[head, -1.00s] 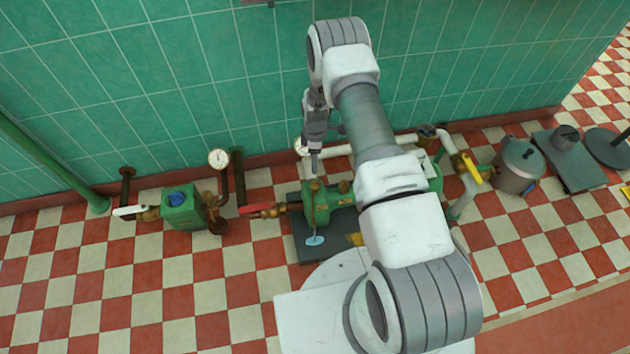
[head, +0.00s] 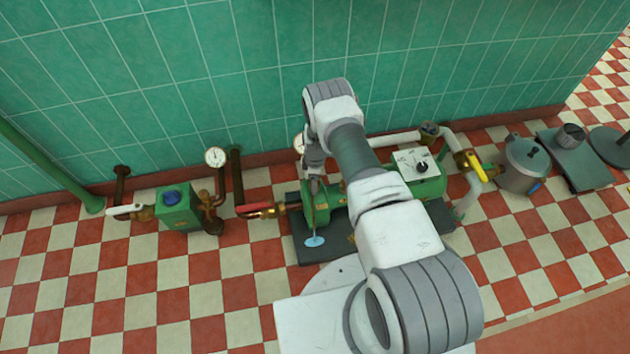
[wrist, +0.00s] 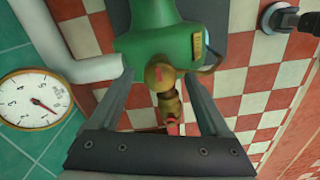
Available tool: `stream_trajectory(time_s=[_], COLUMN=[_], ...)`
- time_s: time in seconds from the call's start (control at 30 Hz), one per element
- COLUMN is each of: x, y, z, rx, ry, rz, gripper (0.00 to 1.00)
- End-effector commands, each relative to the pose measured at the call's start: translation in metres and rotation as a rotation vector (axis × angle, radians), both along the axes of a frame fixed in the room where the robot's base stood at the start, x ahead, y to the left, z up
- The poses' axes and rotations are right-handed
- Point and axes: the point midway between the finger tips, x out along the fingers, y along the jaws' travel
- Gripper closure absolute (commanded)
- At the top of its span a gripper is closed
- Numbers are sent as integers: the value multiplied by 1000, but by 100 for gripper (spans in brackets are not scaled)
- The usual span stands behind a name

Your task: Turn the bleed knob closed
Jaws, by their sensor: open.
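A brass knob (wrist: 158,74) with a red mark sits on the green pump body (wrist: 160,40) in the wrist view; I take it for the bleed knob. My gripper (wrist: 157,78) is open, with one finger on each side of the knob and visible room between them. I cannot tell whether either finger touches it. In the head view my gripper (head: 315,188) points down over the left part of the green pump (head: 322,214) and hides the knob there.
A red-handled valve (head: 262,210) lies just left of the pump. Pale pipe runs behind it, and a dial gauge (wrist: 36,99) is close by. A control box (head: 415,165) and yellow-handled valve (head: 474,165) stand right. The floor at front left is clear.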

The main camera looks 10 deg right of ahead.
Motion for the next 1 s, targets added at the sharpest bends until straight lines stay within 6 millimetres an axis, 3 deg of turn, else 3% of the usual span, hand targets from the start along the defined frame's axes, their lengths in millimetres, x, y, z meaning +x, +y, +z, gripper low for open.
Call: stream_trajectory(time_s=[0.17,0.6,1.0], x=[0,0,-1], y=[0,0,0], z=[0,0,-2], rx=[0,0,0], ry=[0,1,3], rz=[0,0,-68], gripper=[21,100,100])
